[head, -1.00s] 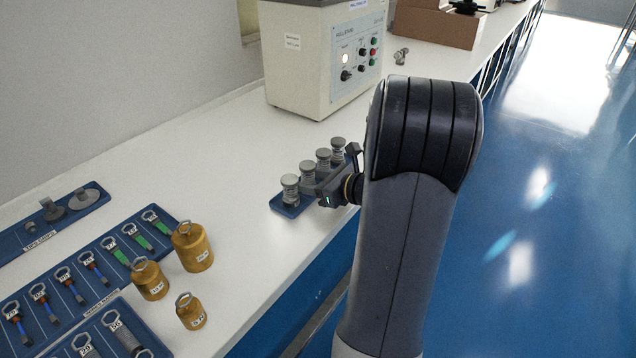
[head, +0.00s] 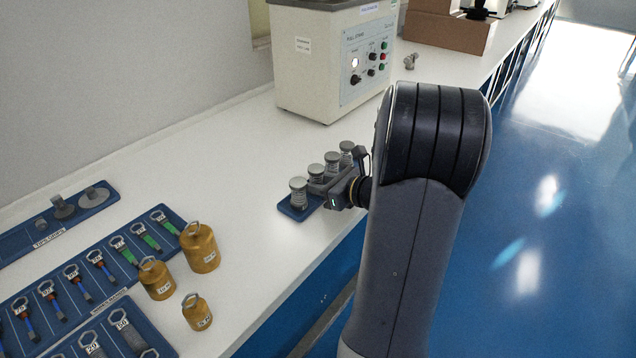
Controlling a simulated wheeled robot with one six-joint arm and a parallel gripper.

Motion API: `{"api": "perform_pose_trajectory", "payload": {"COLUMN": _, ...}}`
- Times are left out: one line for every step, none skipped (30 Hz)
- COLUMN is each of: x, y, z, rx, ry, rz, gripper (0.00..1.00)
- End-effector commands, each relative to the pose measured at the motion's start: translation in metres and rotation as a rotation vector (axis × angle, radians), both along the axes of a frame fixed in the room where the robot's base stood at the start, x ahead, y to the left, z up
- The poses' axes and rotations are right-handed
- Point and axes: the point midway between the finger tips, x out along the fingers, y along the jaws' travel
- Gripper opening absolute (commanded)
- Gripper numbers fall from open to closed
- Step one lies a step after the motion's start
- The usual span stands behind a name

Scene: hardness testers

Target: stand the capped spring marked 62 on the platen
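Several grey capped springs stand upright in a row on a small blue tray (head: 287,207). The nearest capped spring (head: 298,193) is at the left end, and the farthest capped spring (head: 346,152) is at the back. No number can be read on them, so I cannot tell which is marked 62. My gripper (head: 325,186) reaches in from the right, low beside the row, near the middle springs. My arm and the gripper body hide part of the row and tray. The fingers are too small and hidden to tell if they are open. I cannot identify the platen.
Brass weights (head: 199,247) stand at the front left beside a blue rack of ringed tools (head: 100,262). Another blue tray (head: 50,228) lies by the wall. A cream machine (head: 325,60) stands behind the springs. The white bench (head: 235,165) between is clear.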

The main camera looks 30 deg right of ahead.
Motion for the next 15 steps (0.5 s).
{"api": "perform_pose_trajectory", "payload": {"x": -0.001, "y": 0.0, "z": -0.003, "rx": 0.001, "ry": 0.006, "rz": -0.001, "gripper": 0.07}}
{"api": "perform_pose_trajectory", "payload": {"x": -0.001, "y": 0.0, "z": -0.003, "rx": 0.001, "ry": 0.007, "rz": -0.001, "gripper": 0.04}}
{"api": "perform_pose_trajectory", "payload": {"x": -0.001, "y": 0.0, "z": -0.003, "rx": 0.001, "ry": 0.007, "rz": -0.001, "gripper": 0.03}}
{"api": "perform_pose_trajectory", "payload": {"x": -0.001, "y": 0.0, "z": -0.003, "rx": 0.0, "ry": 0.008, "rz": -0.001, "gripper": 0.03}}
{"api": "perform_pose_trajectory", "payload": {"x": -0.001, "y": 0.0, "z": -0.003, "rx": 0.0, "ry": 0.008, "rz": -0.001, "gripper": 0.03}}
{"api": "perform_pose_trajectory", "payload": {"x": -0.001, "y": 0.0, "z": -0.003, "rx": 0.0, "ry": 0.008, "rz": -0.001, "gripper": 0.03}}
{"api": "perform_pose_trajectory", "payload": {"x": -0.001, "y": 0.0, "z": -0.003, "rx": 0.0, "ry": 0.008, "rz": -0.001, "gripper": 0.03}}
{"api": "perform_pose_trajectory", "payload": {"x": -0.001, "y": 0.0, "z": -0.003, "rx": 0.0, "ry": 0.008, "rz": -0.001, "gripper": 0.03}}
{"api": "perform_pose_trajectory", "payload": {"x": -0.001, "y": 0.0, "z": -0.002, "rx": 0.001, "ry": 0.009, "rz": -0.001, "gripper": 0.03}}
{"api": "perform_pose_trajectory", "payload": {"x": -0.001, "y": 0.0, "z": -0.001, "rx": 0.001, "ry": 0.009, "rz": -0.001, "gripper": 0.03}}
{"api": "perform_pose_trajectory", "payload": {"x": -0.001, "y": 0.0, "z": 0.0, "rx": 0.001, "ry": 0.009, "rz": -0.001, "gripper": 0.03}}
{"api": "perform_pose_trajectory", "payload": {"x": -0.001, "y": 0.0, "z": 0.002, "rx": 0.001, "ry": 0.009, "rz": -0.001, "gripper": 0.03}}
{"api": "perform_pose_trajectory", "payload": {"x": -0.001, "y": 0.0, "z": 0.004, "rx": 0.001, "ry": 0.009, "rz": -0.001, "gripper": 0.03}}
{"api": "perform_pose_trajectory", "payload": {"x": -0.001, "y": 0.0, "z": 0.006, "rx": 0.001, "ry": 0.009, "rz": -0.001, "gripper": 0.03}}
{"api": "perform_pose_trajectory", "payload": {"x": -0.001, "y": 0.0, "z": 0.009, "rx": 0.0, "ry": 0.008, "rz": -0.001, "gripper": 0.03}}
